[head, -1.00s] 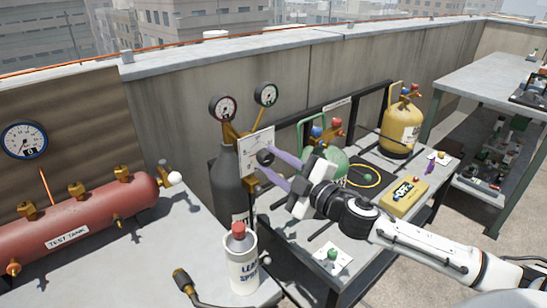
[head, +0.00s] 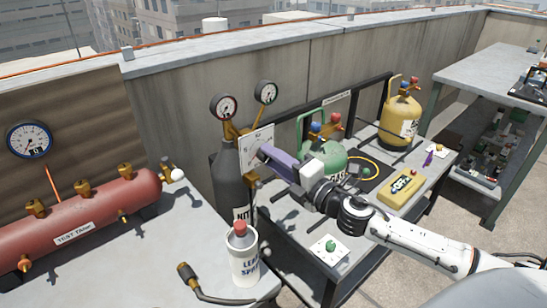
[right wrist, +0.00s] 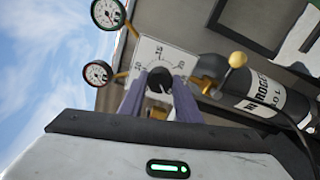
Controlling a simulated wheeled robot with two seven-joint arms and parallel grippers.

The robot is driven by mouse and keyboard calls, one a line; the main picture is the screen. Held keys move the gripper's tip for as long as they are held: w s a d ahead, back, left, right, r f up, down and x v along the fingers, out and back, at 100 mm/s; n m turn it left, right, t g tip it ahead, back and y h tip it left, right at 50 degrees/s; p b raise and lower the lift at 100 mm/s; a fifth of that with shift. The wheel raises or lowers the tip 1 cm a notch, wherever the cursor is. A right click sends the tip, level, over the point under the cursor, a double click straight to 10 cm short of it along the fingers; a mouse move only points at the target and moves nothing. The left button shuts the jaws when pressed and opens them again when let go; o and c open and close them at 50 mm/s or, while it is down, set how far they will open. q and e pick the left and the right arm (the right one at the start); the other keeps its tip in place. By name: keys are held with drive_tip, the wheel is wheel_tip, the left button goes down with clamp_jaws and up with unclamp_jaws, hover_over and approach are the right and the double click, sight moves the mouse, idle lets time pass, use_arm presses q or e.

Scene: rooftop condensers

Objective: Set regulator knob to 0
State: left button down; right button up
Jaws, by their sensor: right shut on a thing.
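The regulator knob (right wrist: 160,82) is black and round, on a white dial plate (right wrist: 147,54) with a printed number scale. In the head view the plate (head: 249,150) stands at the neck of the dark nitrogen cylinder (head: 226,178), and the fingers hide the knob. My right gripper (head: 264,151) reaches it from the right. In the right wrist view its two purple fingers (right wrist: 159,90) are on opposite sides of the knob, shut on it. I cannot tell which number the knob points to. My left gripper is not in view.
Two gauges (head: 225,105) (head: 265,92) rise above the plate. A leak spray bottle (head: 243,262) stands in front on the near bench. A red test tank (head: 85,215) lies at left. Green (head: 325,158) and yellow (head: 398,125) cylinders stand to the right.

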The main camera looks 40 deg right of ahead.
drive_tip(key=shift+n, duration=0.4)
drive_tip(key=o, duration=1.1)
drive_tip(key=shift+c, duration=0.2)
drive_tip(key=shift+s+f, duration=0.1)
drive_tip(key=shift+s, duration=0.4)
drive_tip(key=s+b, duration=0.1)
drive_tip(key=s, duration=0.8)
drive_tip(key=shift+s+d, duration=0.15)
drive_tip(key=shift+d, duration=0.25)
